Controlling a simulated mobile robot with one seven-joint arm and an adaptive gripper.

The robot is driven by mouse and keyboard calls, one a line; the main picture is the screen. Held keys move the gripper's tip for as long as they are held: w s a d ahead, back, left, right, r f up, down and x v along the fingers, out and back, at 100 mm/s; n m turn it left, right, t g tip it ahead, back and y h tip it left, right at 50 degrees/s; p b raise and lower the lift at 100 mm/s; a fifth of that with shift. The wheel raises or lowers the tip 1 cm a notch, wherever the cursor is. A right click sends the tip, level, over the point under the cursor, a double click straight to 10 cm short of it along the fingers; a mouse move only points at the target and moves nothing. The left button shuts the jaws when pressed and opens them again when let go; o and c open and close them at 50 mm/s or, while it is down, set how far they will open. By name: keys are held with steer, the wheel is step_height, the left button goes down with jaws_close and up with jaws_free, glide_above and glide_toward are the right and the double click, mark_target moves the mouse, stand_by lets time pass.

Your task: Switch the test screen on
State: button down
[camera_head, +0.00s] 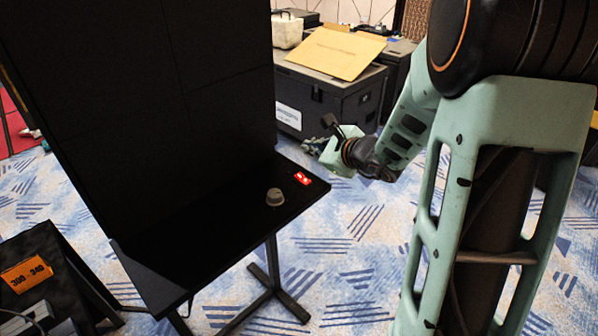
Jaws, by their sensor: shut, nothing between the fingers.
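The test screen (120,90) is a large black panel at the left, and its face is dark. A black shelf (215,245) sits in front of its lower edge. On the shelf's right end is a small lit red switch (302,178) with white marks. A grey round knob (275,197) stands just left of it. My gripper (309,146) is beyond and above the red switch, apart from it. It is small in view, shut and empty, pointing left. My wrist partly hides it.
A dark flight case (335,105) with a cardboard sheet (337,52) and a white case (287,30) on top stands behind my gripper. A black stand with an orange label (27,273) is at lower left. Blue patterned carpet (345,230) is open right of the shelf.

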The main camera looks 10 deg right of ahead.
steer(key=shift+f, duration=0.15)
steer(key=b, duration=0.6)
glide_above(302, 179)
steer(key=f, duration=0.7)
steer(key=shift+s+d, duration=0.25)
steer(key=shift+s, duration=0.15)
steer(key=shift+w+a+f+b, duration=0.15)
steer(key=shift+w+f+b, duration=0.1)
steer(key=shift+f+b, duration=0.4)
steer(key=shift+f, duration=0.15)
steer(key=shift+a+f+b, duration=0.1)
steer(key=shift+f+b, duration=0.15)
steer(key=shift+b, duration=0.45)
steer(key=shift+w+f+b, duration=0.15)
steer(key=shift+f+b, duration=0.15)
steer(key=shift+b, duration=0.2)
stand_by(0.5)
steer(key=shift+r, duration=0.1)
steer(key=shift+s+r+p, duration=0.2)
steer(key=shift+r+p, duration=0.15)
steer(key=shift+r, duration=0.3)
steer(key=shift+r, duration=0.1)
